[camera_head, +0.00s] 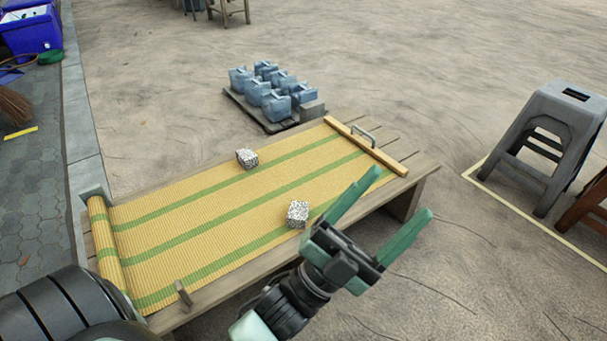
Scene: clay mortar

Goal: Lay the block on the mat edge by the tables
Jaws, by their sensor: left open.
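Two speckled black-and-white blocks sit on the yellow mat (190,220) with green stripes, which covers a low wooden table (405,187). One block (247,158) is near the mat's far side. The other block (298,214) is near the mat's near side, just left of my left gripper. My left gripper (401,191) has green fingers spread wide, with nothing between them. It is over the table's near right part, pointing up and right in the picture, and hides part of the mat's near edge. My right gripper is not in view.
A wooden bar (366,146) lies across the mat's right end; its left end is rolled (107,250). Blue-grey jugs (275,92) stand on a pallet behind. A grey stool (548,135) stands at right.

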